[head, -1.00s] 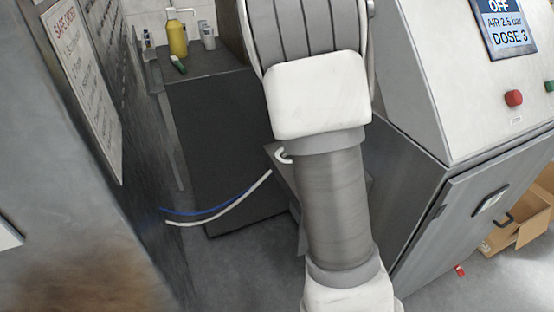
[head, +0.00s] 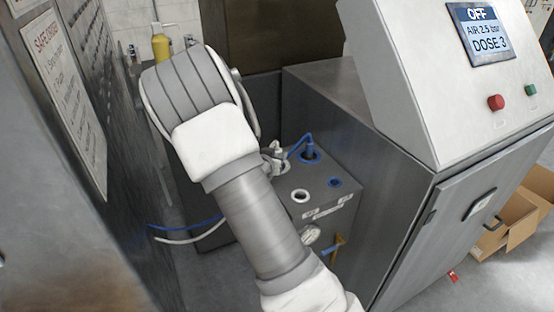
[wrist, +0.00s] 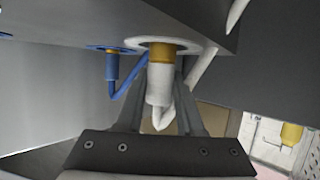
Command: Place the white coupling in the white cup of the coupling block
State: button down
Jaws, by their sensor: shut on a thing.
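My gripper (head: 273,160) is at the back left of the top of the grey coupling block (head: 325,185). In the wrist view my gripper (wrist: 160,115) is shut on the white coupling (wrist: 158,85), whose brass collar meets a white ring (wrist: 135,43) on the block face. I cannot tell how deep the collar sits. The blue coupling (wrist: 111,68) is beside it in a blue ring, and it also shows in the head view (head: 310,148). Nearer the front of the block are a white-rimmed opening (head: 300,196) and a blue-rimmed one (head: 335,182), both empty.
The washer cabinet (head: 410,215) with its sloped panel stands close right of the block. Blue and white hoses (head: 190,232) hang at the left near a dark wall. A yellow bottle (head: 160,45) stands behind. A cardboard box (head: 510,225) is on the floor at right.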

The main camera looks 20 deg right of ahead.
jog(key=shift+f, duration=0.4)
jog(key=shift+f, duration=0.25)
jog(key=c, duration=0.5)
grip_release()
jog(key=shift+c, duration=0.2)
jog(key=shift+r, duration=0.1)
